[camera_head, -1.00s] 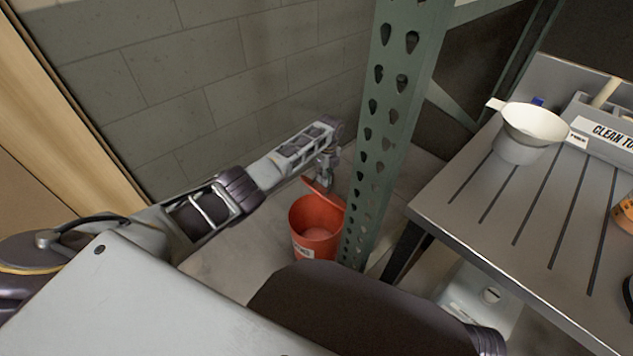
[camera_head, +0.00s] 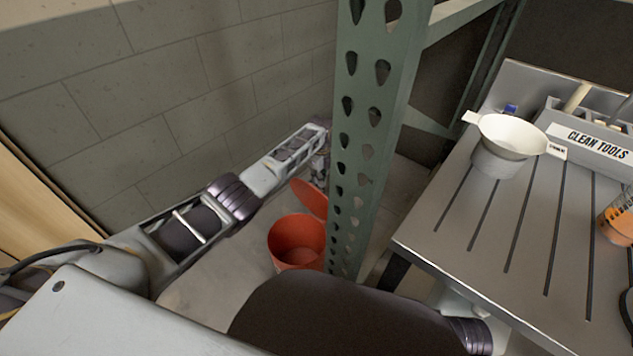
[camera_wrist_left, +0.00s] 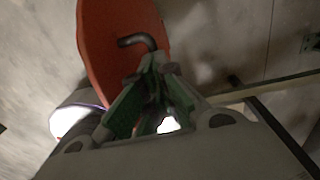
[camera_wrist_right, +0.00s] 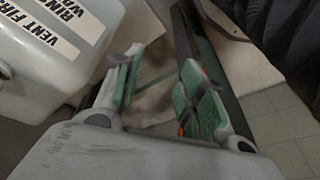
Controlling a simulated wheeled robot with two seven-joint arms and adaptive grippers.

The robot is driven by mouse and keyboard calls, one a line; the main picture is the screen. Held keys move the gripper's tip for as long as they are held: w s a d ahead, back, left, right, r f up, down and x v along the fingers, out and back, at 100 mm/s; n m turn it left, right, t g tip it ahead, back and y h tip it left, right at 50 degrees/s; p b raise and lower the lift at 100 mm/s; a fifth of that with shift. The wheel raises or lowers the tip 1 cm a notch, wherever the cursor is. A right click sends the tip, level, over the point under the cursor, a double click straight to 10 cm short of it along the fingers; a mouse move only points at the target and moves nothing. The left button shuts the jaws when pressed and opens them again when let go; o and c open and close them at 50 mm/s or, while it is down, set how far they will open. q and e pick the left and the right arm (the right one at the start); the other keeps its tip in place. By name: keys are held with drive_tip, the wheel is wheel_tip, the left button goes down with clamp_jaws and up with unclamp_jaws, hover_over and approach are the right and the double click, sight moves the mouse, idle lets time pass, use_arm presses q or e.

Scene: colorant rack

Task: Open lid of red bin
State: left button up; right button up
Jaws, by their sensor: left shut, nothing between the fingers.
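The red bin (camera_head: 294,243) stands on the floor beside the green post, with its mouth open to view in the head view. Its red lid (camera_head: 309,198) is raised and tilted up at the far side of the bin. My left gripper (camera_head: 319,170) is just behind the lid's top edge, partly hidden by the post. In the left wrist view the lid (camera_wrist_left: 118,45) fills the upper left, with a dark curved handle (camera_wrist_left: 138,41) close to the fingertips. The left fingers (camera_wrist_left: 158,68) are shut and empty. My right gripper (camera_wrist_right: 158,68) is open and empty, away from the bin.
The perforated green post (camera_head: 360,150) stands close to the bin's right side. A block wall (camera_head: 200,100) is behind. A grey table (camera_head: 480,230) at right holds a white funnel (camera_head: 512,136) and a clean tools box (camera_head: 590,150). A white container (camera_wrist_right: 60,60) is near my right gripper.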

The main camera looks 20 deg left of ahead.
sight(317, 197)
use_arm(q)
drive_tip(key=o, duration=0.4)
drive_tip(key=shift+s+a+f+g, duration=0.1)
drive_tip(key=shift+s+f+g, duration=0.05)
drive_tip(key=shift+s+f, duration=0.35)
drive_tip(key=shift+s+a+f+g, duration=0.15)
drive_tip(key=shift+s+f, duration=0.1)
drive_tip(key=shift+f, duration=0.35)
drive_tip(key=shift+w+f, duration=0.15)
use_arm(e)
drive_tip(key=shift+f, duration=0.25)
drive_tip(key=shift+w+r, duration=0.1)
drive_tip(key=shift+w, duration=0.1)
